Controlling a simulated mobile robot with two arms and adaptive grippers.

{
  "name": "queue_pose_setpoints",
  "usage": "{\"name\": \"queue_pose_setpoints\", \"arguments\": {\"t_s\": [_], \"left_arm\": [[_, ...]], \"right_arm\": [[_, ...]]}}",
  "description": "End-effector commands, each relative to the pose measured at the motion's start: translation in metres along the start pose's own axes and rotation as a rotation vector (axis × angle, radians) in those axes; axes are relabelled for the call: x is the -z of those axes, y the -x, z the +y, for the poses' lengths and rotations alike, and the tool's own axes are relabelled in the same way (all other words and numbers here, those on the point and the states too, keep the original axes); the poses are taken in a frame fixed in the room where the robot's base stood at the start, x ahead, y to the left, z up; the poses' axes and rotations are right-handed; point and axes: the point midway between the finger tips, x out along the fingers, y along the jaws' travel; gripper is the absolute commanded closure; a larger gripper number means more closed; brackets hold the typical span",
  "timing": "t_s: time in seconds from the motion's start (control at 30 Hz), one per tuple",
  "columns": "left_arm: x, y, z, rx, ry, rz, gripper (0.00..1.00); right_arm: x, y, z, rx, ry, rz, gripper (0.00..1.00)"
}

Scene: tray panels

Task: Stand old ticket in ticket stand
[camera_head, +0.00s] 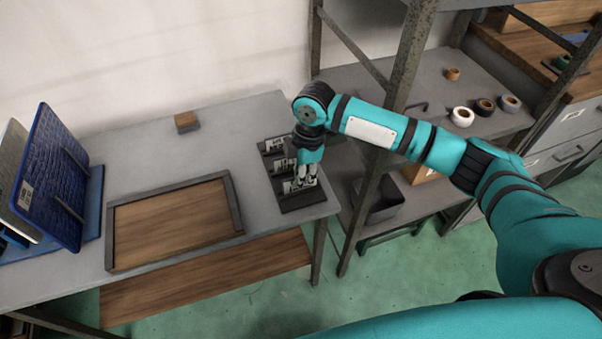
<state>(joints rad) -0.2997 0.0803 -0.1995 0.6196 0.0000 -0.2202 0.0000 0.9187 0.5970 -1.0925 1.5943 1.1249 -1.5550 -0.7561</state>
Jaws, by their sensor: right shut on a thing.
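The black ticket stand (306,203) sits at the right end of the grey table and has several rows. White tickets with dark markings show in it, one in the back row (273,145) and one in the middle row (280,165). My right gripper (307,183) points down over the front row and is shut on a small white ticket (291,187), the old ticket as far as I can tell. The fingers partly cover it. I cannot tell whether its lower edge is seated in the slot. My left gripper is out of view.
A wooden tray panel with a dark frame (230,203) lies left of the stand. A small wooden block (187,121) is at the back. Blue panels (53,178) lean in a rack at the left. A metal shelf with tape rolls (462,116) stands right.

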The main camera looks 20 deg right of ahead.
Motion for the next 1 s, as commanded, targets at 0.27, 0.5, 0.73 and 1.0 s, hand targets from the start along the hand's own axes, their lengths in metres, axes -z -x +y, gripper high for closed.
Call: {"name": "queue_pose_setpoints", "arguments": {"t_s": [0.27, 0.5, 0.73, 1.0], "left_arm": [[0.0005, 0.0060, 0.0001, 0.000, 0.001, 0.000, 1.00], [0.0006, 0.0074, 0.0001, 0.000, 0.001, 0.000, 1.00], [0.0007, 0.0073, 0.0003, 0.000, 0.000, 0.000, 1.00], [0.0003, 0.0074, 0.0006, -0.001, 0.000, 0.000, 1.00]], "right_arm": [[-0.0001, -0.0024, -0.0006, 0.003, 0.000, 0.000, 1.00], [-0.0006, -0.0063, -0.0001, 0.000, 0.000, 0.000, 1.00], [-0.0006, -0.0061, -0.0001, 0.000, 0.000, 0.000, 0.76], [-0.0008, -0.0060, -0.0001, 0.000, 0.000, 0.000, 0.67]]}}
